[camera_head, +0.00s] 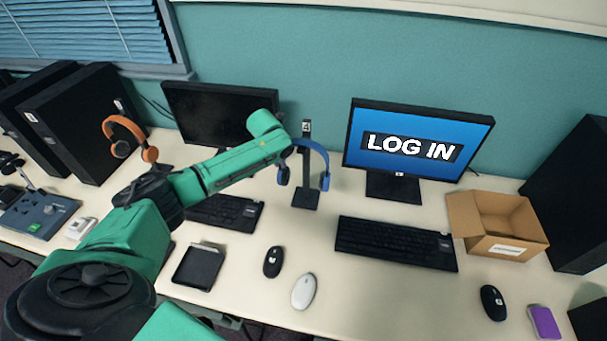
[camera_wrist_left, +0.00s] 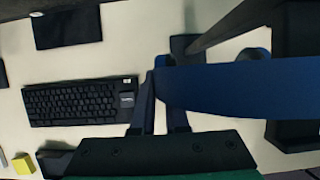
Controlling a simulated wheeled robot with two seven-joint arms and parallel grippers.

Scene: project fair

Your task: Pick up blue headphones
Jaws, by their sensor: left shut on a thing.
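The blue headphones (camera_head: 325,178) hang at a dark stand (camera_head: 306,195) between the two monitors in the head view. Their ear cups hang down on either side of the post. My left gripper (camera_head: 290,146) reaches in from the left to the top of the headband. In the left wrist view, the blue headband (camera_wrist_left: 235,90) runs to the right from between the fingers of my left gripper (camera_wrist_left: 160,85), which is shut on it. Whether the band still rests on the stand is hard to tell. My right gripper is not in view.
Orange headphones (camera_head: 148,154) hang at the left. A dark monitor (camera_head: 190,105) is behind my arm, a lit monitor (camera_head: 415,145) to the right. Keyboards (camera_head: 395,243), mice (camera_head: 303,291) and an open cardboard box (camera_head: 505,247) occupy the desk.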

